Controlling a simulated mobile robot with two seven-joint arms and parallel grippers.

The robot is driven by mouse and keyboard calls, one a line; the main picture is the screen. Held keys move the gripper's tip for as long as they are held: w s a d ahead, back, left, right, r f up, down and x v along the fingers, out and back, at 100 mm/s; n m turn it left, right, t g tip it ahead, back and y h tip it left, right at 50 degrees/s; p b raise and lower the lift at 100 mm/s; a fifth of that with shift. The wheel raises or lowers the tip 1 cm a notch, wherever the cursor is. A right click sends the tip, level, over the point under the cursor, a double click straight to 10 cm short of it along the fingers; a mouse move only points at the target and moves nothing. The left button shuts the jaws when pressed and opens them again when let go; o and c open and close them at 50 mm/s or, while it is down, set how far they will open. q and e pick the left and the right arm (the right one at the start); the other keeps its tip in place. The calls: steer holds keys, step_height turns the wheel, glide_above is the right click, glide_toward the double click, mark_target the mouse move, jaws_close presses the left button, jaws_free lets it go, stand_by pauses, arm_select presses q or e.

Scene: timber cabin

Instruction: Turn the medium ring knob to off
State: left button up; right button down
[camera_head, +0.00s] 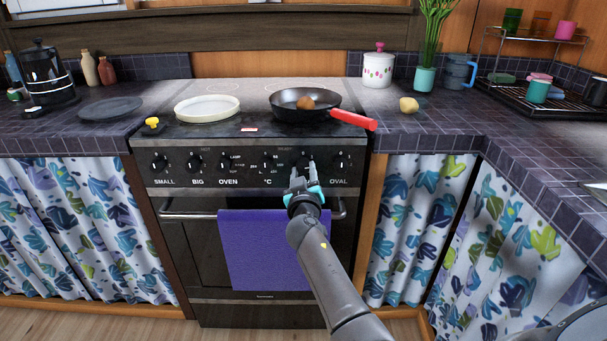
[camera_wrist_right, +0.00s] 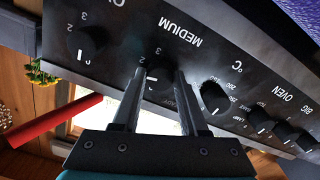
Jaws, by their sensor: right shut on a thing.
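The medium ring knob (camera_wrist_right: 158,84) is a round black knob beside the MEDIUM label, seen upside down in the right wrist view. My right gripper (camera_wrist_right: 160,92) has one finger on each side of the knob and is shut on it. In the head view the knob is partly hidden behind my right gripper (camera_head: 304,176), which reaches the stove's (camera_head: 190,256) front panel from below. The knob's exact pointer setting is hard to read. My left gripper is not in view.
A black pan (camera_head: 288,112) with a brown item stands on the stovetop; its red handle (camera_head: 354,120) juts over the front edge, above and right of my gripper. Other knobs flank the medium one. A purple towel (camera_head: 255,250) hangs on the oven door.

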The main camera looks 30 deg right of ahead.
steer(key=n, duration=0.3)
steer(key=shift+r+n, duration=0.15)
steer(key=shift+n, duration=0.25)
steer(key=n, duration=0.2)
steer(key=shift+n, duration=0.3)
steer(key=shift+d+r+n, duration=0.1)
steer(key=shift+n, duration=0.8)
steer(key=n+p, duration=0.1)
steer(key=n, duration=0.1)
steer(key=shift+n, duration=1.2)
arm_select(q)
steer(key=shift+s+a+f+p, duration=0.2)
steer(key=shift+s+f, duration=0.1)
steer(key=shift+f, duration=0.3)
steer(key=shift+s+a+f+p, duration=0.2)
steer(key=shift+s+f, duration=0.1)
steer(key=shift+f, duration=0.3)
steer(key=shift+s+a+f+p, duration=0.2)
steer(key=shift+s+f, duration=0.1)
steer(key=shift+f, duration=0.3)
arm_select(e)
steer(key=shift+n, duration=1.5)
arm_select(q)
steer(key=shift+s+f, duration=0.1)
arm_select(e)
steer(key=shift+c, duration=2.2)
jaws_free()
